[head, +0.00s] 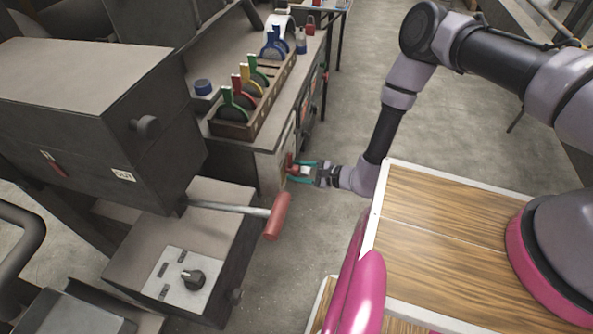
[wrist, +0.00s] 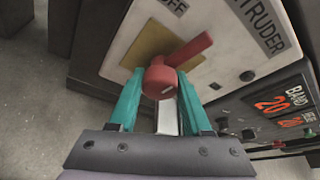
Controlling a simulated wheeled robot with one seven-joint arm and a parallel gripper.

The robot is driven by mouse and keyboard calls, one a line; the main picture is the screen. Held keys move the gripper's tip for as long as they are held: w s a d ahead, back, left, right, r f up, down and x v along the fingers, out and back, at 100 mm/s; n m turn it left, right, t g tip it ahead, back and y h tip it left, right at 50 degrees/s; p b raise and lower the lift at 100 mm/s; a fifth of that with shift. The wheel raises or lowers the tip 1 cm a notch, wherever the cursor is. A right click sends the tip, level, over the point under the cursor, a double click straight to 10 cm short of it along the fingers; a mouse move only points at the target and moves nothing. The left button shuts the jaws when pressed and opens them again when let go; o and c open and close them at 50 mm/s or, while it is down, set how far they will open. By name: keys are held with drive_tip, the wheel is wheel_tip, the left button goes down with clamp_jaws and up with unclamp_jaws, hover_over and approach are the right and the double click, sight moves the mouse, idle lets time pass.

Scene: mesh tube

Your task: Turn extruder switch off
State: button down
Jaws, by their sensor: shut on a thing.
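The extruder switch is a red knob with a lever-like handle (wrist: 190,50), set on a yellow plate on a pale panel in the wrist view. The panel (wrist: 225,30) bears the letters "FF" and "TRUDER". The red handle slants up to the right, away from the partly cropped "FF" label. My gripper (wrist: 160,88) has its teal fingers on either side of the round red hub, shut on it. In the head view my gripper (head: 303,171) reaches left to the red switch (head: 290,166) on the end face of the bench.
A wooden rack (head: 262,100) of coloured-handled tools stands on the bench above the switch. A large red-handled lever (head: 277,215) sticks out from the dark machine nearer the camera. A display with red digits (wrist: 280,105) sits right of the panel. Open floor lies beyond my arm.

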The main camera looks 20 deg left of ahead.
drive_tip(key=shift+n+t, duration=0.3)
drive_tip(key=shift+n, duration=0.1)
idle(0.4)
drive_tip(key=shift+c, duration=1.7)
unclamp_jaws()
drive_tip(key=v, duration=1)
drive_tip(key=shift+d, duration=0.4)
drive_tip(key=shift+s, duration=0.1)
